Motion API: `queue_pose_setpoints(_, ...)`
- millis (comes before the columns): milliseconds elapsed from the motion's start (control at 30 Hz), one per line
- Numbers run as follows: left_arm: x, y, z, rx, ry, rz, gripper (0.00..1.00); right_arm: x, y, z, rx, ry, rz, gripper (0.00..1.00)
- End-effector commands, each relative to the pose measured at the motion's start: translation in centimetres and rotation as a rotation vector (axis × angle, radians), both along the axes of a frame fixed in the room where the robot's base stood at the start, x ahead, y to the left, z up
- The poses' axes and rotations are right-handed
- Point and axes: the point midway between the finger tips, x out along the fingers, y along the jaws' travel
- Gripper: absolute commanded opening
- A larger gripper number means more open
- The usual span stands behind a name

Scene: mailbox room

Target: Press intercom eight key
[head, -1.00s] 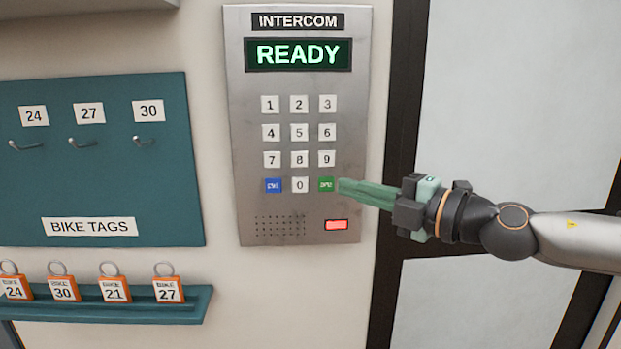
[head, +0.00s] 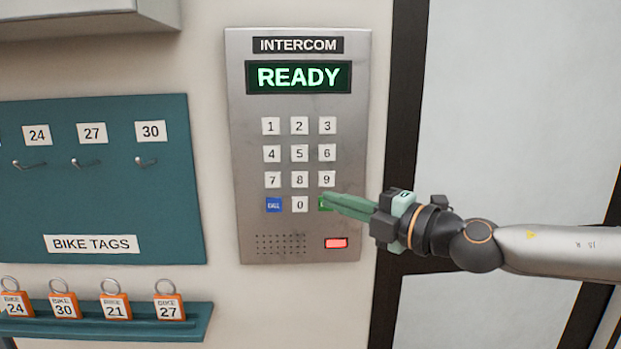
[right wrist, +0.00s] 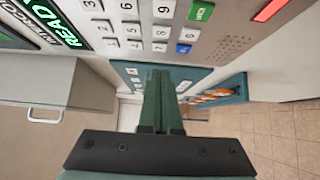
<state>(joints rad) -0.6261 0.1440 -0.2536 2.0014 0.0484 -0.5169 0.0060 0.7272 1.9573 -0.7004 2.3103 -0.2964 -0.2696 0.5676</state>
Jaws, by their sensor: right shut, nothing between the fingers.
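The intercom panel (head: 250,110) is a grey metal plate with a lit display reading READY (head: 299,77) and a keypad of white keys. The eight key (head: 299,180) is in the third row, middle column, and is uncovered. In the right wrist view the eight key (right wrist: 161,32) also shows. My right gripper (head: 325,199) is shut and empty, its green fingers pointing left. In the head view its tips overlap the green key (head: 323,206) at bottom right, below the nine key. I cannot tell whether they touch the panel. My left gripper is out of view.
A blue key (head: 273,205) and the zero key (head: 299,204) sit in the bottom row, with a red light (head: 336,243) below. A teal bike tag board (head: 90,200) and a shelf (head: 120,329) with orange tags are at left.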

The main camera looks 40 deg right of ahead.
Motion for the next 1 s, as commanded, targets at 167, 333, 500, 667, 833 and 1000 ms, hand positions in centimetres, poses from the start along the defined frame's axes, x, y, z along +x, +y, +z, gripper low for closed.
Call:
queue_pose_setpoints(167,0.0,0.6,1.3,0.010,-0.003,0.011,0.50,1.8,0.5,0.3,0.003,0.003,0.003,0.00)
queue_pose_setpoints(333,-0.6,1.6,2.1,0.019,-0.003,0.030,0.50,3.4,0.8,0.2,0.007,0.005,-0.001,0.00)
queue_pose_setpoints(500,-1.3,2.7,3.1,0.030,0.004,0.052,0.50,4.7,1.1,0.6,0.007,0.000,0.000,0.00)
queue_pose_setpoints(667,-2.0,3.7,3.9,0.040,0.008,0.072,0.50,6.1,1.1,0.5,0.007,0.001,-0.004,0.00)
queue_pose_setpoints(833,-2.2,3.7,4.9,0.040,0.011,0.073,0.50,7.8,-0.1,0.4,0.005,-0.001,-0.004,0.00)
queue_pose_setpoints(1000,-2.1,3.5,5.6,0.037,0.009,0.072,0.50,8.8,-0.7,0.1,0.001,-0.002,-0.003,0.00)
